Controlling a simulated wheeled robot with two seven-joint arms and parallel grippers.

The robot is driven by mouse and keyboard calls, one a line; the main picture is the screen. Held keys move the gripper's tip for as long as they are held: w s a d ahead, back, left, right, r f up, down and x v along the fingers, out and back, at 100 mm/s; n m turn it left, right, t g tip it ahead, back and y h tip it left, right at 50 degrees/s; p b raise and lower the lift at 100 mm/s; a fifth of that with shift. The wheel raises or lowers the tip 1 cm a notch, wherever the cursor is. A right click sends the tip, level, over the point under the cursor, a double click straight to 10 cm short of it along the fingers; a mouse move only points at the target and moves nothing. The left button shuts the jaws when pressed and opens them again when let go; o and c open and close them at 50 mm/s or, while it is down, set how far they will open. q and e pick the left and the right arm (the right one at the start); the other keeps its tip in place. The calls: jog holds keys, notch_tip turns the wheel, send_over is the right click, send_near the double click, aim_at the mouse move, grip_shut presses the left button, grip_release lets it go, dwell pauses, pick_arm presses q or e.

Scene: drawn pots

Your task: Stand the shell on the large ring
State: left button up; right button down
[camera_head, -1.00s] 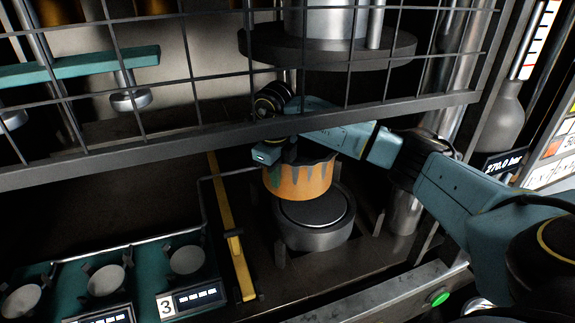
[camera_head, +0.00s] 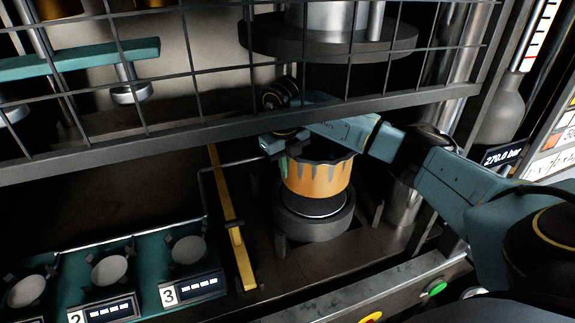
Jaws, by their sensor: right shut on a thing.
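The shell (camera_head: 320,180) is an orange cup with a jagged grey, dripping rim. My right gripper (camera_head: 284,148) is shut on it at its upper left rim; the fingertips are partly hidden. The shell is upright over the large ring (camera_head: 311,226), a round dark grey base with a darker disc on top. The shell covers the back part of the disc, and I cannot tell whether it touches it. My left gripper is not in view.
A wire mesh guard (camera_head: 200,140) with a thick lower bar hangs over my right arm. A yellow bar (camera_head: 232,220) runs left of the ring. A teal rack (camera_head: 135,262) with numbered cups stands at the lower left. A round plate (camera_head: 330,42) hangs above.

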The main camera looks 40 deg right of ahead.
aim_at(288, 185)
jog(key=shift+f+b, duration=1.4)
jog(key=shift+f, duration=1.05)
jog(key=shift+f+b, duration=0.4)
jog(key=shift+f, duration=0.2)
jog(key=c, duration=1.5)
grip_release()
jog(key=shift+o, duration=0.2)
jog(key=r, duration=0.8)
jog(key=a+r+b, duration=0.1)
jog(key=r, duration=0.3)
